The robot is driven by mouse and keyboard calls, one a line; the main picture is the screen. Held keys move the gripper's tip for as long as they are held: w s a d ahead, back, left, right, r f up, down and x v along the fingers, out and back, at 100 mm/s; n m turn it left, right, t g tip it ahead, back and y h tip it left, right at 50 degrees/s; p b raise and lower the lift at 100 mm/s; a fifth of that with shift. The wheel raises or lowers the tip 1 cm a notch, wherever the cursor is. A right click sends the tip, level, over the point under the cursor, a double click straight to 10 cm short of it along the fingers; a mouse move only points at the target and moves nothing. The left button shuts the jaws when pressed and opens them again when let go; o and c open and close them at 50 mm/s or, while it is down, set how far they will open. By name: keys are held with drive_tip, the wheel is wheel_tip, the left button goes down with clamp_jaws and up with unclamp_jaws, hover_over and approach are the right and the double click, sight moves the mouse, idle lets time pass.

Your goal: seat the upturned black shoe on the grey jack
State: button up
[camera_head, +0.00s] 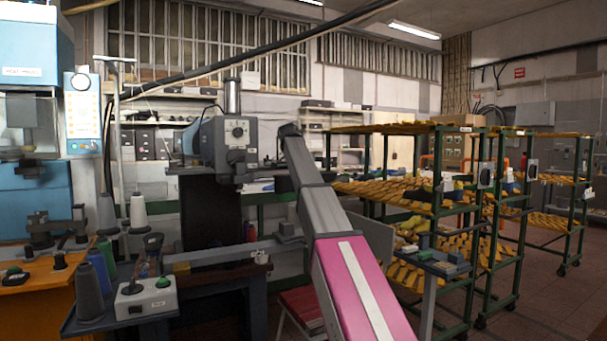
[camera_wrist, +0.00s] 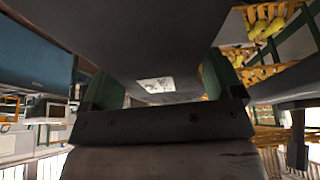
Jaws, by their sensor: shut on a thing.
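My gripper (camera_wrist: 162,84) shows in the wrist view, with a green finger on each side of a large dark thing. I take this thing to be the black shoe (camera_wrist: 130,35); it fills the upper middle of the view, with a small pale patch on it. The gripper is shut on it. In the head view my arm rises from the lower right to the middle, and its end is not clear there. A dark shape beside the arm may be the shoe, but I cannot tell. I cannot make out the grey jack surely; a small grey block (camera_head: 288,230) sits on a bar left of my arm.
A grey machine (camera_head: 222,142) stands behind, left of my arm. Green racks (camera_head: 437,190) with yellow lasts stand to the right. A control box (camera_head: 146,298) and thread cones (camera_head: 88,291) stand at the lower left. Open floor (camera_head: 560,305) shows at the far right.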

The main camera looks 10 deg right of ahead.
drive_tip(key=shift+f, duration=1.25)
drive_tip(key=shift+f, duration=0.1)
drive_tip(key=shift+f, duration=3.15)
